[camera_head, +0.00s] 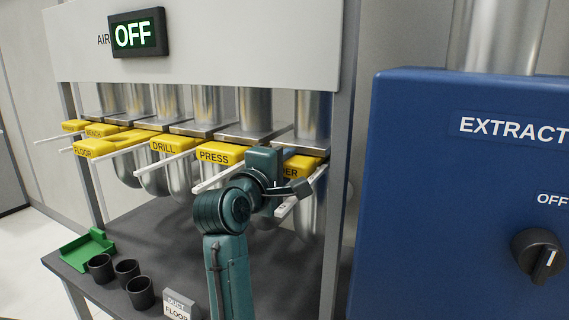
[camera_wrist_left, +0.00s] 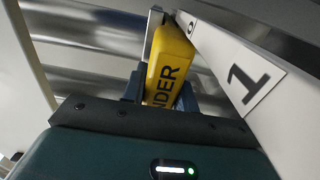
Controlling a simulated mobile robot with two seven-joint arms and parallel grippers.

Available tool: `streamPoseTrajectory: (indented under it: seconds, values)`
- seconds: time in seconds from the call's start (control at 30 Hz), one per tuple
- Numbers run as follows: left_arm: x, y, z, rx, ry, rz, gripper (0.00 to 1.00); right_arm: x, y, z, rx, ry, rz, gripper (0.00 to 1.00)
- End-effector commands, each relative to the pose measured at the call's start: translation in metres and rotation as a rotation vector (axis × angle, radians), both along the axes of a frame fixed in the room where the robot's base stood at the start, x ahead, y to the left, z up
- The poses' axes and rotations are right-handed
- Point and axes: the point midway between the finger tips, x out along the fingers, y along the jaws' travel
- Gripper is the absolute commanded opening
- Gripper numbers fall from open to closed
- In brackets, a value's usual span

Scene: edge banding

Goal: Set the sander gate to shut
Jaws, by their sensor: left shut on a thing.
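The sander gate has a yellow handle (camera_head: 303,167) under the rightmost metal duct. Its label is partly hidden by my left gripper (camera_head: 284,174), with only the end of the word showing. In the left wrist view the yellow handle (camera_wrist_left: 170,68) reads "NDER" and stands between the fingers of my left gripper (camera_wrist_left: 158,92), which is shut on it. A white strip (camera_wrist_left: 225,62) marked 0 and 1 runs beside the handle. I cannot tell from these views how far the gate is slid. My right gripper is not in view.
Yellow press (camera_head: 216,155) and drill (camera_head: 165,146) gate handles stand to the left, with several more beyond. A sign (camera_head: 137,34) reads OFF. A blue extraction cabinet (camera_head: 420,190) stands on the right. Black cups (camera_head: 140,292) and a green tray (camera_head: 86,250) are on the bench.

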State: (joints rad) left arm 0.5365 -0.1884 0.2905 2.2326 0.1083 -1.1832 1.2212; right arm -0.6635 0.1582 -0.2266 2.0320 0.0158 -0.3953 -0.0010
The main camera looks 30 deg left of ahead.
Motion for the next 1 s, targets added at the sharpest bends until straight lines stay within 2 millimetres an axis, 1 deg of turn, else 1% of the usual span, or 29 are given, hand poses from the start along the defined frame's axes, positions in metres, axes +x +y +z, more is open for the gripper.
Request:
streamPoseTrajectory:
  seconds: [0.03,0.27,0.3,0.53,0.57,1.0]
  values:
    - [0.0030,-0.0012,0.0013,0.001,-0.002,-0.004,0.00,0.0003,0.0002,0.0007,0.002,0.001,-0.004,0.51]
    - [0.0031,-0.0009,0.0021,0.001,-0.007,-0.002,0.00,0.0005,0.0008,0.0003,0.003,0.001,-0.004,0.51]
    - [0.0031,-0.0008,0.0023,0.000,-0.007,-0.002,0.31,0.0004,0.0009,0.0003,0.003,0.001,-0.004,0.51]
    - [0.0024,-0.0003,0.0017,0.000,-0.006,0.000,0.49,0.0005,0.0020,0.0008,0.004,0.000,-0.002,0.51]
    - [0.0024,-0.0002,0.0016,0.000,-0.005,0.000,0.51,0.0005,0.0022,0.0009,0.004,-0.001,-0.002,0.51]
    - [0.0056,-0.0004,0.0014,-0.001,-0.002,-0.001,0.51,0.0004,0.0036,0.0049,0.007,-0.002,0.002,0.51]
